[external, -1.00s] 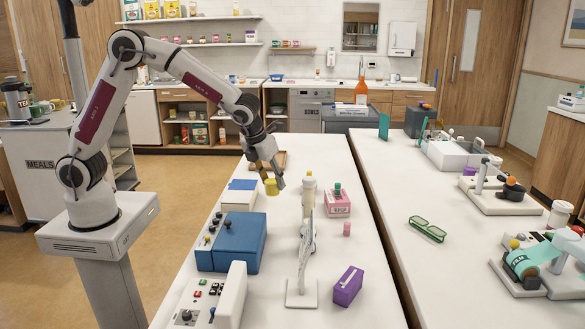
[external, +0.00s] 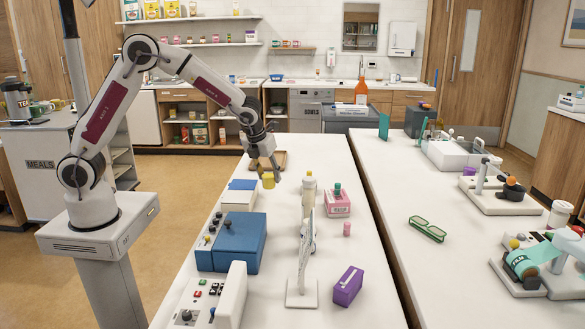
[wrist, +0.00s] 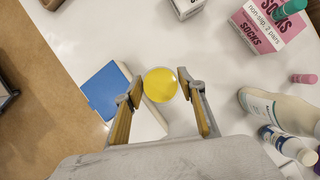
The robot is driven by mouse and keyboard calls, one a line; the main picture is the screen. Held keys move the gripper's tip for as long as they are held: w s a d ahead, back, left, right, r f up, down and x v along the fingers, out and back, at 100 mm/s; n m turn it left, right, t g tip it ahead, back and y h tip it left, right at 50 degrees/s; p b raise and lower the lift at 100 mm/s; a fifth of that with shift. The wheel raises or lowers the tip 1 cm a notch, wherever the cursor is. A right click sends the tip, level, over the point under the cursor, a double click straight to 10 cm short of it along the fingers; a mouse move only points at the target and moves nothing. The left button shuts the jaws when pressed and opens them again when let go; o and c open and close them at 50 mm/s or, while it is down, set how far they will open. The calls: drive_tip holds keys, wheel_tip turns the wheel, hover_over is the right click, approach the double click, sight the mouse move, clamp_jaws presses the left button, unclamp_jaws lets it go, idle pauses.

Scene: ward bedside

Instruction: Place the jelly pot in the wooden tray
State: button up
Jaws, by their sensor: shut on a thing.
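The yellow jelly pot (external: 268,181) is held above the white table, and in the wrist view it shows as a yellow disc (wrist: 160,84) between the fingers. My gripper (external: 274,178) is shut on it; in the wrist view both fingertips (wrist: 160,88) flank the pot. The wooden tray (external: 281,160) lies on the table beyond my gripper, partly hidden by it in the external view. A small brown edge at the wrist view's top left may be the tray; I cannot tell for sure.
A blue-topped white box (external: 240,197) is near the pot, left of it. A pink socks box (external: 337,204), white bottle (wrist: 280,110) and purple box (external: 348,286) stand to the right. A blue device (external: 240,240) is in front. The table's far end looks mostly clear.

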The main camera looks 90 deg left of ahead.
drive_tip(key=s+a+n, duration=0.1)
drive_tip(key=s+a, duration=0.2)
drive_tip(key=a, duration=0.7)
drive_tip(key=s+a+n+g, duration=0.1)
drive_tip(key=s+a, duration=0.1)
drive_tip(key=a, duration=0.9)
drive_tip(key=s+a+f+n, duration=0.1)
drive_tip(key=s+a, duration=0.2)
drive_tip(key=a, duration=0.8)
drive_tip(key=shift+s+a+n+y, duration=0.2)
drive_tip(key=shift+s+n+y, duration=0.1)
drive_tip(key=shift+n, duration=0.1)
drive_tip(key=a+r+m+t, duration=0.1)
drive_tip(key=a+r+m, duration=0.2)
drive_tip(key=a+r, duration=0.1)
drive_tip(key=shift+a+r, duration=0.25)
drive_tip(key=shift+a, duration=0.55)
drive_tip(key=shift+m, duration=0.3)
drive_tip(key=shift+f, duration=2.55)
